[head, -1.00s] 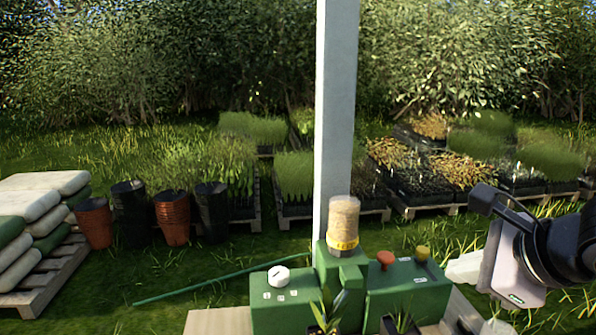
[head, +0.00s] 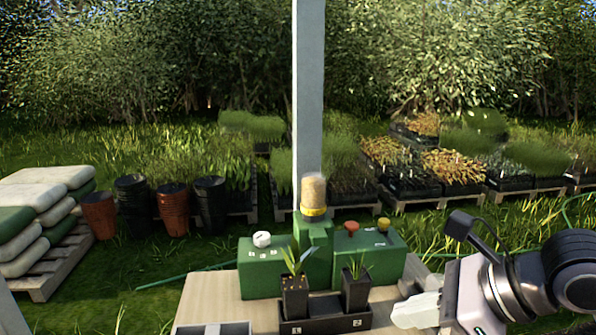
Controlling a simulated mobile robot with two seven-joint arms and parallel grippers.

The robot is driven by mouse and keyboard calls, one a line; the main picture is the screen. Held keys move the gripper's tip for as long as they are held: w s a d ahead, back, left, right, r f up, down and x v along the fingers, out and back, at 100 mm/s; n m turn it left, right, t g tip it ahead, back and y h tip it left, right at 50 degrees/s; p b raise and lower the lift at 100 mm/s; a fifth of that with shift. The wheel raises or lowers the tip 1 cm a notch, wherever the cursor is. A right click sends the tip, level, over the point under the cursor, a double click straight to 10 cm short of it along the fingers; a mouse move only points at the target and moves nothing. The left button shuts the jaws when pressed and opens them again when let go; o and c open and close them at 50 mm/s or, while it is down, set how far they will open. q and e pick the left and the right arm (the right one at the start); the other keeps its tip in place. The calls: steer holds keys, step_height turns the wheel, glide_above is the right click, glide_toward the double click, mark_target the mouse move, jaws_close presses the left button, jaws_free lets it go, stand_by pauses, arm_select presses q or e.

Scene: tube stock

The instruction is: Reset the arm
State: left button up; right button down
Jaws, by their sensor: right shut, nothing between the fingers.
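My right gripper (head: 416,310) is at the lower right, to the right of the green machine and the plant pots. Its pale fingers are together, point left and hold nothing. The green machine (head: 265,275) stands on a wooden table, with a white knob (head: 262,239), a red button (head: 352,227), a yellow knob (head: 384,224) and a tan-filled cylinder (head: 313,195) on top. Two black square pots with green sprouts, the left one (head: 295,298) and the right one (head: 355,292), stand in a black holder (head: 325,322) marked 1 and 2. My left gripper is out of view.
A grey post (head: 308,100) rises behind the machine. A grey tray (head: 212,328) is at the table's front left. Sacks on a pallet (head: 45,270), stacked pots (head: 172,210) and plant trays (head: 455,180) stand on the grass beyond. The wooden table top (head: 205,300) is bare at left.

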steer(key=s+a+r+m+g+y+p, duration=0.25)
steer(key=s+a+m+y, duration=0.25)
steer(key=a+y, duration=0.4)
steer(key=w+d+f+m+t+h+p, duration=0.15)
steer(key=d+f+m+t+h, duration=0.45)
steer(key=m, duration=1.1)
steer(key=w+d+f+m+t+h, duration=0.4)
steer(key=f+m+t, duration=0.45)
steer(key=m, duration=0.75)
steer(key=s+d+f+m+g+h, duration=0.2)
steer(key=s+f+m+g, duration=0.1)
steer(key=s+f, duration=0.3)
steer(key=s+d+f+m+g+h+p, duration=0.1)
steer(key=s+d+f+m+g+h, duration=0.1)
steer(key=s+f+m+g, duration=0.2)
steer(key=s+f+m, duration=0.1)
steer(key=s+f, duration=0.2)
steer(key=f, duration=0.4)
steer(key=shift+d+m+h, duration=0.15)
steer(key=shift+m+h, duration=0.15)
